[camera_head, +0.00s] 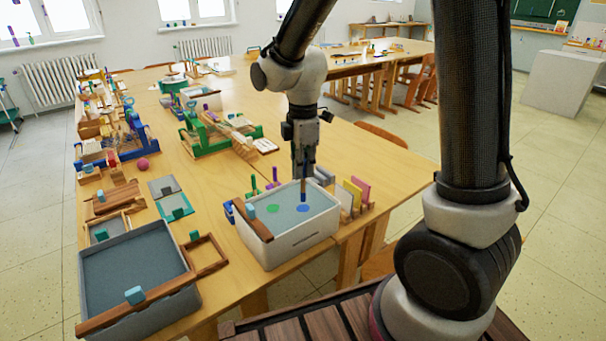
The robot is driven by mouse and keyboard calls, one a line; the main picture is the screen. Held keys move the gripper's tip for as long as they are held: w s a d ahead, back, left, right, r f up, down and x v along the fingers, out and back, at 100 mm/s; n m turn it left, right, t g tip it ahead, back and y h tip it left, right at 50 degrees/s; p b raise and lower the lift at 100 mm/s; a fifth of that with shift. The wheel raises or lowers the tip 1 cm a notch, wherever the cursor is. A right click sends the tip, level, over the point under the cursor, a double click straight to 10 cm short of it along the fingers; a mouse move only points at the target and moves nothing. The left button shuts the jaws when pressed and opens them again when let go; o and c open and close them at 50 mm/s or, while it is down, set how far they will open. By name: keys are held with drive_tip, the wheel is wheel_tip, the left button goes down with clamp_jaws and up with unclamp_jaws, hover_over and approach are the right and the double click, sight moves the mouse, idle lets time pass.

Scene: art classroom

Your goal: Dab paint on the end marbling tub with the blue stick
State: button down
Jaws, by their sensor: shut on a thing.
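My gripper (304,168) points straight down over a white marbling tub (300,240) near the table's front edge. It is shut on the blue stick (304,188), which stands upright below the fingers. The stick's lower end is at or just above the grey-blue surface in the tub; I cannot tell if it touches. A blue dab (303,208) lies on the surface at the stick's lower end, and a green dab (273,208) lies to its left. A second, grey marbling tub (185,302) stands at the table's near left.
Another bar (150,301) crosses the grey tub. Green and purple sticks (275,177) stand behind the white tub. A wooden rack with coloured boards (360,190) stands to its right.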

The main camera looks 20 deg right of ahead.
drive_tip(key=shift+r, duration=3.65)
